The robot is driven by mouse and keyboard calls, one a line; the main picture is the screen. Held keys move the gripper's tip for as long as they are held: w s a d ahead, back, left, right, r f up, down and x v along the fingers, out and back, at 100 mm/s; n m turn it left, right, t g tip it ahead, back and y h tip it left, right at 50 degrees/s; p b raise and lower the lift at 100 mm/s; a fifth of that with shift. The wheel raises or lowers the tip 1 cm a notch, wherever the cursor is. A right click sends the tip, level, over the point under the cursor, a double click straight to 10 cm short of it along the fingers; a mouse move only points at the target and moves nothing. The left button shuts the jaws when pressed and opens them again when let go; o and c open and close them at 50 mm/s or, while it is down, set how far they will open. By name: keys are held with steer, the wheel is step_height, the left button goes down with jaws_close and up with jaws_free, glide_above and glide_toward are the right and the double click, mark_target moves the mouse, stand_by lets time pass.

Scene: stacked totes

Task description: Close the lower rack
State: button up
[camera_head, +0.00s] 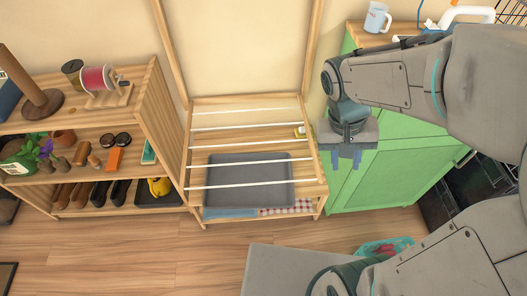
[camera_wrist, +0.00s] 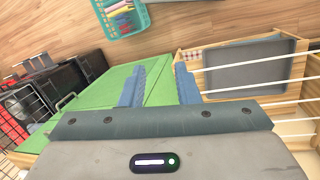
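A black appliance with wire racks (camera_head: 458,195) stands at the right edge, beside the green cabinet, partly hidden by my arm. It also shows at the left of the wrist view (camera_wrist: 62,78), with dark panels and wire racks. I cannot tell clearly which rack is the lower one or how far out it is. My gripper (camera_head: 345,160) hangs in front of the green cabinet, left of the appliance. Its two blue fingers (camera_wrist: 160,88) are apart with nothing between them.
A green cabinet (camera_head: 385,175) carries a mug (camera_head: 377,17). A wooden rack (camera_head: 190,160) holds a grey tray (camera_head: 235,180). A shelf (camera_head: 150,120) with small items stands left. A teal basket (camera_wrist: 122,16) is near the floor area. Wooden floor (camera_head: 150,245) is clear at front left.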

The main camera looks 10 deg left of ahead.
steer(key=w+a+f+n+t+h+b, duration=0.1)
steer(key=w+a+f+h+b, duration=0.1)
steer(key=a+f+h+b, duration=0.45)
steer(key=w+a+f+t+h+b, duration=0.1)
steer(key=a+f+b, duration=0.15)
steer(key=f, duration=0.75)
steer(key=w+a+f+n+t+h+b, duration=0.1)
steer(key=w+a+f+h+b, duration=0.15)
steer(key=f+h+b, duration=0.4)
steer(key=s+a+f+n+t+y+b, duration=0.1)
steer(key=s+a+f+n+t+b, duration=0.2)
steer(key=a+f+t, duration=0.55)
steer(key=s+a+f+t+y+b, duration=0.2)
steer(key=a+f+t+b, duration=0.3)
steer(key=a+f+t, duration=0.35)
steer(key=shift+g, duration=0.5)
steer(key=b+x, duration=0.3)
steer(key=x, duration=1)
steer(key=shift+a, duration=0.1)
jaws_close()
